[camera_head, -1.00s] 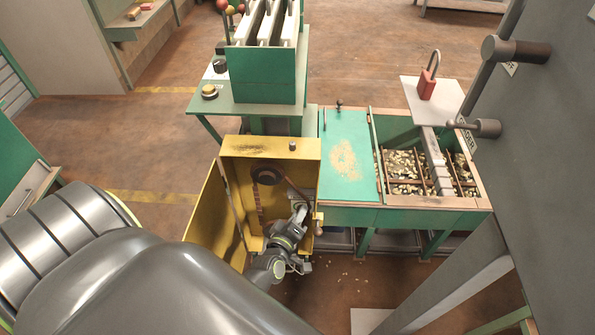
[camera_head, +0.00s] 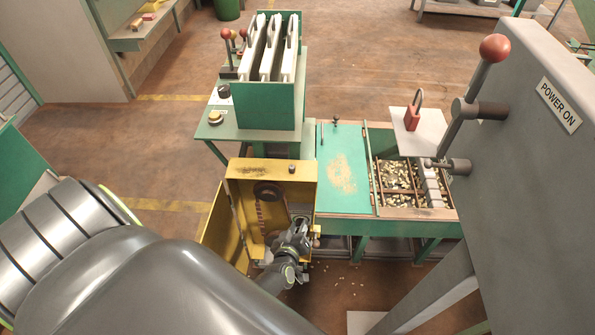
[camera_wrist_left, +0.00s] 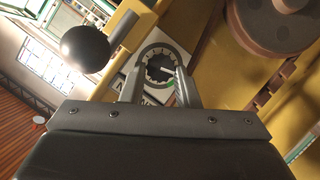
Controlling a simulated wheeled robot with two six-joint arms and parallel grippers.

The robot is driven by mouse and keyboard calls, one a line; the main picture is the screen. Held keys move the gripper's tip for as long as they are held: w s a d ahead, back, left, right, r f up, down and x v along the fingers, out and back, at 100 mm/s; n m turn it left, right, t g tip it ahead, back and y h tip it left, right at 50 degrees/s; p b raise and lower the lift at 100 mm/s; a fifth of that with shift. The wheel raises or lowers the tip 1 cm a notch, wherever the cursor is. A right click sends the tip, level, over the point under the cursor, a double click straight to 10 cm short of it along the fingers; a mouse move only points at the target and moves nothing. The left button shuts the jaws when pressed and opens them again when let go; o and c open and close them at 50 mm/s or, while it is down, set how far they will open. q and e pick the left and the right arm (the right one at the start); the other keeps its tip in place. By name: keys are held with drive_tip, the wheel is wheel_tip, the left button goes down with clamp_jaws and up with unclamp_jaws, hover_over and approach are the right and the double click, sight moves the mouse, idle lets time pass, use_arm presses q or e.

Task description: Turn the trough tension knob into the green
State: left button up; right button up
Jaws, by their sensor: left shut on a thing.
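The yellow box (camera_head: 298,172) stands open, with its door to the left. My left gripper (camera_head: 302,224) is at the box's right side, and its fingertips are hard to make out in the head view. In the left wrist view a dark round knob (camera_wrist_left: 155,72) sits in a toothed ring on a pale plate. The fingers of my left gripper (camera_wrist_left: 161,78) stand on either side of it, shut on it. A white pointer line shows at its right and a small green patch lies below. The fingers hide part of the scale. My right gripper is not in view.
A black ball handle (camera_wrist_left: 85,47) sits close to the left finger. A brown pulley (camera_head: 267,191) is inside the box. A green-lidded trough (camera_head: 342,150) adjoins the box. A grey power panel (camera_head: 520,140) with a red-knobbed lever (camera_head: 494,48) stands at right.

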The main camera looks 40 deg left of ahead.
use_arm(q)
drive_tip(key=shift+w+d+r+m+g+y+p, duration=0.15)
drive_tip(key=shift+m+g+y+p, duration=0.25)
drive_tip(key=shift+m+p, duration=0.45)
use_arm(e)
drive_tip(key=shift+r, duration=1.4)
use_arm(q)
drive_tip(key=o, duration=1)
drive_tip(key=shift+p, duration=0.3)
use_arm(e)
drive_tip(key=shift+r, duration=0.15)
